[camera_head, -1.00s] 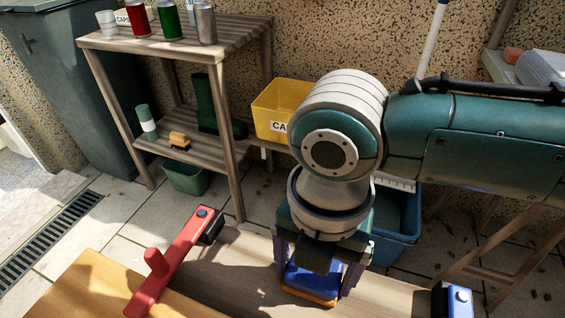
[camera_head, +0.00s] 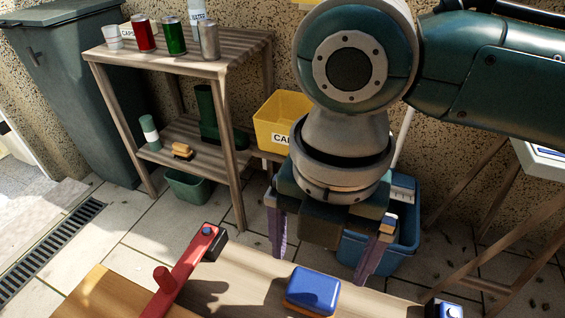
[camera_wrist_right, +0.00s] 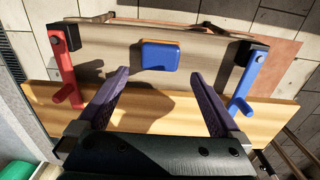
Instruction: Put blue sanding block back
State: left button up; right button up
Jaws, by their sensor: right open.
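The blue sanding block (camera_head: 313,290) has a blue top and an orange-tan underside. It lies flat on the grey-brown wooden board (camera_head: 245,278), and it also shows near the top middle of the right wrist view (camera_wrist_right: 160,55). My right gripper (camera_head: 320,262) is open and empty above the board. Its two purple fingers are wide apart, and in the right wrist view (camera_wrist_right: 165,100) the block lies beyond the gap between them, touching neither. My left gripper is in neither view.
A red clamp (camera_head: 183,272) grips the board on the left and a blue clamp (camera_head: 446,311) on the right. A wooden shelf (camera_head: 170,55) with cans stands at the back left. A yellow bin (camera_head: 277,118) and a blue bin (camera_head: 352,252) are behind the board.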

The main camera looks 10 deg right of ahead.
jog(key=s+a+r+m+t+y, duration=0.1)
jog(key=s+a+r+m+y, duration=0.15)
jog(key=m, duration=0.45)
jog(key=s+a+r+m+t+y, duration=0.1)
jog(key=s+a+m, duration=0.1)
jog(key=s+m, duration=0.3)
jog(key=s+d+f+m+t+h, duration=0.1)
jog(key=s+d+m+h, duration=0.2)
jog(key=d+m, duration=1.1)
jog(key=shift+s+m+t+p, duration=0.3)
jog(key=shift+s+m, duration=0.4)
jog(key=shift+s, duration=0.15)
